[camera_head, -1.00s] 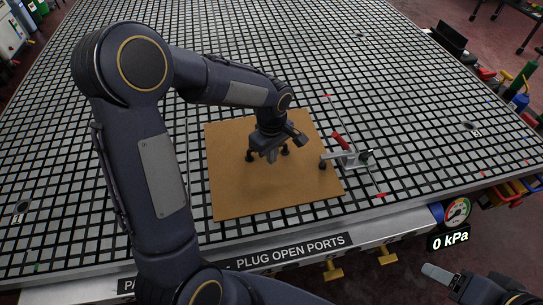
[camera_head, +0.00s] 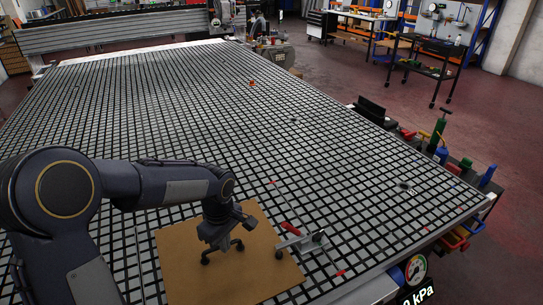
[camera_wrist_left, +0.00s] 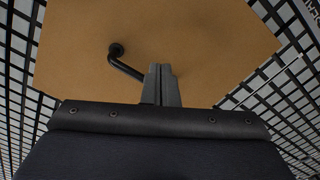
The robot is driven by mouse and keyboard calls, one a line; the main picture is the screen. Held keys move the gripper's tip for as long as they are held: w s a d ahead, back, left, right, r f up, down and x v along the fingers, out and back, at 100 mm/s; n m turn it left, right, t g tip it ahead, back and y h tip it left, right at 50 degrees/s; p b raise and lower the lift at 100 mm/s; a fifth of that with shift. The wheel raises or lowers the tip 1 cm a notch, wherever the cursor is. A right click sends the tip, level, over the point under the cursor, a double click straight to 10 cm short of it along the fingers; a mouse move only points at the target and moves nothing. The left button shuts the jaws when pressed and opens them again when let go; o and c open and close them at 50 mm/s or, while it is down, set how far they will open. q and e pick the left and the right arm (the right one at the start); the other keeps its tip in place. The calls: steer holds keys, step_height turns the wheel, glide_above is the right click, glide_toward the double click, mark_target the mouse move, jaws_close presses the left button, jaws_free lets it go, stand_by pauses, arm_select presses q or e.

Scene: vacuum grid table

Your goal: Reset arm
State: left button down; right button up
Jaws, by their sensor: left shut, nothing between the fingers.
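My left gripper (camera_head: 222,243) hangs over the brown board (camera_head: 178,268), its arm coming in from the left. In the left wrist view its two fingers (camera_wrist_left: 161,72) are pressed together with nothing between them, and the board (camera_wrist_left: 210,35) lies beneath. A black bent rod with a round end (camera_wrist_left: 117,50) shows just left of the fingertips; in the head view a black part (camera_head: 206,258) shows below the gripper. Whether the fingers touch it, I cannot tell. My right gripper is out of view.
The board lies on a large black-gridded table (camera_head: 200,110). A metal clamp (camera_head: 312,243) with a red handle (camera_head: 290,228) sits at the board's right edge. A pressure gauge (camera_head: 416,268) is at the table's front right edge. The grid beyond is mostly clear.

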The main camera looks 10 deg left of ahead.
arm_select(q)
steer(key=s+r+m+t+h, duration=0.2)
steer(key=s+r+m, duration=0.3)
steer(key=s, duration=0.5)
steer(key=s+r+m+t+h, duration=0.1)
steer(key=s+r+m+t, duration=0.2)
steer(key=s, duration=0.8)
step_height(320, 180, up, 2)
steer(key=m, duration=0.3)
steer(key=shift+d+m+t+h, duration=0.3)
steer(key=shift+d+h, duration=0.05)
steer(key=shift+h, duration=0.05)
